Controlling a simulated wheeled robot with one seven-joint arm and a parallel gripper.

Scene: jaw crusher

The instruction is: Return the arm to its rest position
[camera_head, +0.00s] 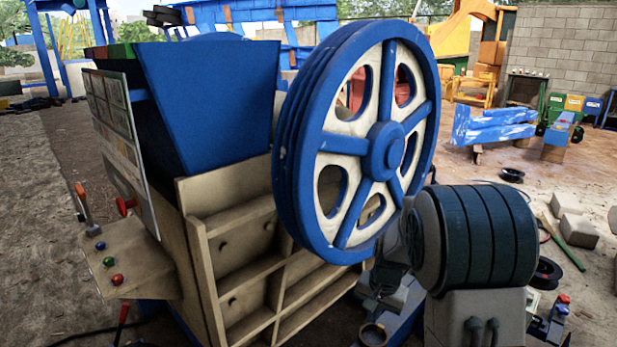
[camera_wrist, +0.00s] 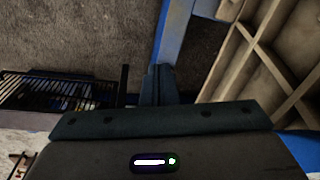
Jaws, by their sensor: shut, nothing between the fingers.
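My gripper (camera_wrist: 160,72) shows in the wrist view, its dark fingers together at the centre with nothing between them. A blue beam (camera_wrist: 174,32) of the machine lies behind the fingertips; I cannot tell the distance between them. The jaw crusher fills the middle of the head view, with a blue hopper (camera_head: 215,100), a large blue and white flywheel (camera_head: 384,152) and a beige ribbed body (camera_head: 235,245). The ribbed body also shows at the right of the wrist view (camera_wrist: 262,52). I cannot make out my gripper in the head view.
A control box (camera_head: 125,262) with coloured buttons and a lever (camera_head: 84,205) juts out at the left. A dark ribbed motor (camera_head: 480,235) stands at the right. A black grid (camera_wrist: 60,92) is left in the wrist view. Open dirt ground (camera_head: 35,200) lies at the far left.

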